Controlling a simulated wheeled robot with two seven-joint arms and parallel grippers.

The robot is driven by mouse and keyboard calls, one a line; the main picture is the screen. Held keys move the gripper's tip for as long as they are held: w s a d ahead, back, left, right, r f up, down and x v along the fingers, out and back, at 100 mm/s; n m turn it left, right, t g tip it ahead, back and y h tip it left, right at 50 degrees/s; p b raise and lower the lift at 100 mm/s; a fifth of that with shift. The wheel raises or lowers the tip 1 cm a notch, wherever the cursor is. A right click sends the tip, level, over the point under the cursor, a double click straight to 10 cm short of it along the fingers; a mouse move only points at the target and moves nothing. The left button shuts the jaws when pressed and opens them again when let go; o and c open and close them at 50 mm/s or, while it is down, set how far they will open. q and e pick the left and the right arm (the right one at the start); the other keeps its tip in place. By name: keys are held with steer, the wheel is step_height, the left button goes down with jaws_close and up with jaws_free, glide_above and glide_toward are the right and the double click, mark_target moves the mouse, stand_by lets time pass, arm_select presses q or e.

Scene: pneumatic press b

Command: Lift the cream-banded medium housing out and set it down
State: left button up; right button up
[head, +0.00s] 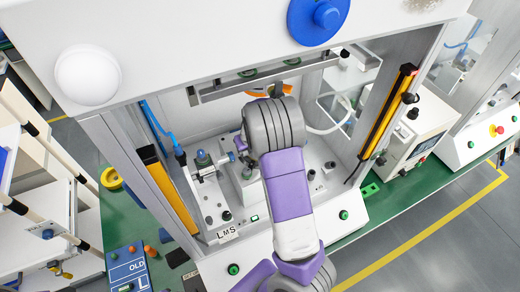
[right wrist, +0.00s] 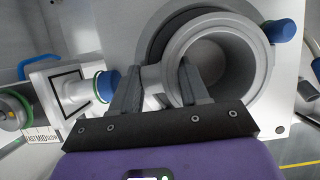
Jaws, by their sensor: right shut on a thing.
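A pale grey round housing with an open bore (right wrist: 260,62) fills the upper right of the right wrist view. A dark ring shows around its far side, and a blue-capped port (right wrist: 283,31) on its right. I cannot make out a cream band. My right gripper (right wrist: 158,78) is shut on the housing, one finger across its bore and the other left of its side neck. I cannot tell whether the housing rests or is raised. My left gripper is not in view.
A fitting with a green ring and blue end (right wrist: 104,86) lies close left of my fingers. In the head view the press frame's light-curtain posts, yellow at left (head: 168,190) and right (head: 387,115), flank the opening, with the green bench (head: 125,222) outside.

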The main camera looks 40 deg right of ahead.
jaws_close()
steer(key=shift+w+r+p, duration=0.1)
steer(key=shift+r+p, duration=0.45)
steer(key=shift+r, duration=1.45)
steer(key=shift+s+a, duration=0.3)
steer(key=shift+s, duration=0.65)
steer(key=shift+s+a, duration=0.25)
steer(key=shift+s, duration=0.7)
steer(key=shift+s+a, duration=0.3)
steer(key=shift+s, duration=0.65)
steer(key=shift+s+a, duration=0.25)
steer(key=shift+s, duration=0.35)
steer(key=shift+s+a, duration=0.25)
steer(key=shift+s, duration=0.35)
steer(key=shift+s+a, duration=0.25)
steer(key=shift+s, duration=0.35)
steer(key=s+a, duration=0.1)
steer(key=s, duration=0.5)
steer(key=shift+a, duration=0.3)
